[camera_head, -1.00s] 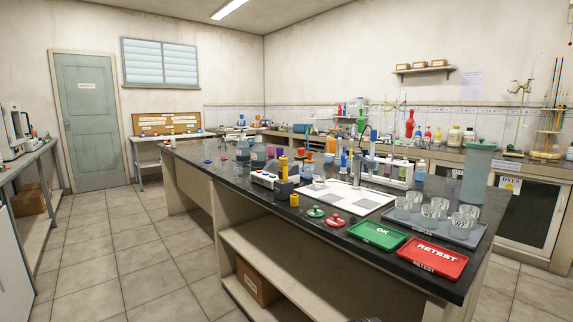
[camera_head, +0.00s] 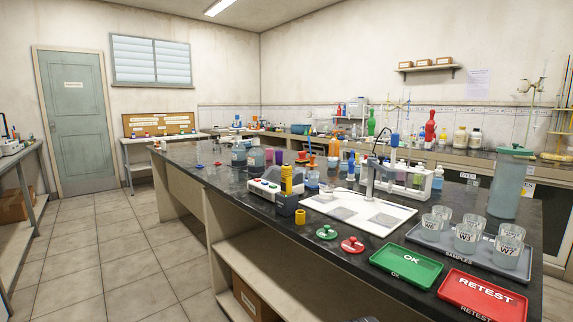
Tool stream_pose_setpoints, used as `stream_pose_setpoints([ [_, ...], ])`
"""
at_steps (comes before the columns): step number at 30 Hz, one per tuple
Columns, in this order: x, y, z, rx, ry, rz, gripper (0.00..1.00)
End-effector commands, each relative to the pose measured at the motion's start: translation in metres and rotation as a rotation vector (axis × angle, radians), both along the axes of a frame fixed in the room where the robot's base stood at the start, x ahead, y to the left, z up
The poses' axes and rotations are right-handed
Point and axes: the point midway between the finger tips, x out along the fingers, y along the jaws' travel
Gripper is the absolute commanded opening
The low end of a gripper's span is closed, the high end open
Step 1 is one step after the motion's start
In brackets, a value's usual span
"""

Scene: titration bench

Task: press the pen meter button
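A yellow upright pen-shaped thing (camera_head: 286,178), which looks like the pen meter, stands in a dark block holder (camera_head: 287,204) near the front edge of the dark bench. Its button is too small to make out. A short yellow cap-like piece (camera_head: 300,217) sits on the bench just right of the holder. A white box with coloured knobs or buttons (camera_head: 262,195) lies just left of the pen. My gripper is not in view; only a small dark shape shows at the bottom edge, and I cannot tell what it is.
The dark bench (camera_head: 222,189) fills the middle. Right of the pen are a white board (camera_head: 388,221), green (camera_head: 327,233) and red (camera_head: 352,245) knobbed discs, a green OK tray (camera_head: 393,277), a red RETEST tray (camera_head: 470,308) and a grey samples tray (camera_head: 437,246) with several beakers. The left floor is clear.

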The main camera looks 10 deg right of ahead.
Motion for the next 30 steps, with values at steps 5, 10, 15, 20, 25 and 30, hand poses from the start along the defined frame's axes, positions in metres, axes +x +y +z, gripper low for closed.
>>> stream_pose_setpoints([
  [5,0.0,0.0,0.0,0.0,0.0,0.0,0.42],
  [10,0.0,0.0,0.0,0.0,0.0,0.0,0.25],
  [15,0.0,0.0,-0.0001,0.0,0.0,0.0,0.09],
  [20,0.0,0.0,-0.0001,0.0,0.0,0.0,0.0],
  [25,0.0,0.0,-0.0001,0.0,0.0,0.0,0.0],
  [30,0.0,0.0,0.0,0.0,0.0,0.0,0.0],
])
